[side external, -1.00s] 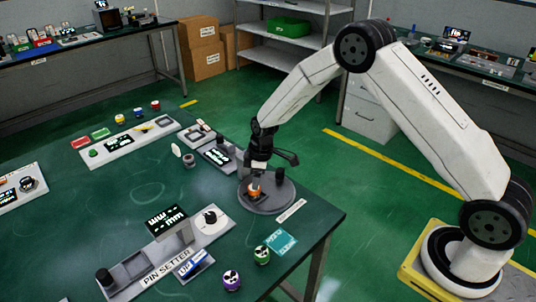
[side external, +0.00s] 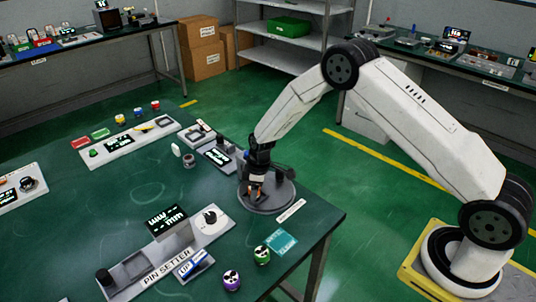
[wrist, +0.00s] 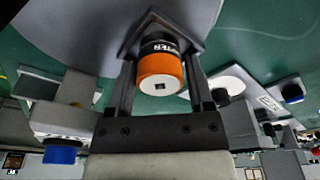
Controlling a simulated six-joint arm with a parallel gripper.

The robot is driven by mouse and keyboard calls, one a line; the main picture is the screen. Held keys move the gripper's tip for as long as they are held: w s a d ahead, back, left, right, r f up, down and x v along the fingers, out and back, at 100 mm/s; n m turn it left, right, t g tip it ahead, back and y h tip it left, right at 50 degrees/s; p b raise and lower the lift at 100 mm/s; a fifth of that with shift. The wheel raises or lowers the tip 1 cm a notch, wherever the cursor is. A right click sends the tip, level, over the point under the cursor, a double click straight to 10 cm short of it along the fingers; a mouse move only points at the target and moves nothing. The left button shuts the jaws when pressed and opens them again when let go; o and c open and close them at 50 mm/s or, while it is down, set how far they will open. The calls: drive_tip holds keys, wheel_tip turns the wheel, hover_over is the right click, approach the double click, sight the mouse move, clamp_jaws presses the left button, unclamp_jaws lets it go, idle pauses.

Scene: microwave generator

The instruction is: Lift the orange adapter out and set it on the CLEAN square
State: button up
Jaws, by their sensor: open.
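The orange adapter (wrist: 160,71) stands in a dark square seat (wrist: 183,33) on a round grey base. My gripper (side external: 256,188) is down at the base (side external: 275,203), open, with one finger on each side of the adapter and narrow gaps between. The CLEAN square appears to be the teal square (side external: 281,242) near the table's front right edge; its lettering is unreadable.
A small arm-like part (side external: 285,172) rises at the base's rear. A green pot (side external: 262,255) and a purple pot (side external: 232,280) stand near the teal square. The pin setter (side external: 168,265) is to the left. A white label (side external: 291,210) lies between base and table edge.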

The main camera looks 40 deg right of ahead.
clamp_jaws()
drive_tip(key=shift+r, duration=0.7)
drive_tip(key=s+r, duration=1.1)
drive_tip(key=s, duration=0.3)
drive_tip(key=shift+d+r, duration=0.15)
drive_tip(key=shift+r, duration=0.15)
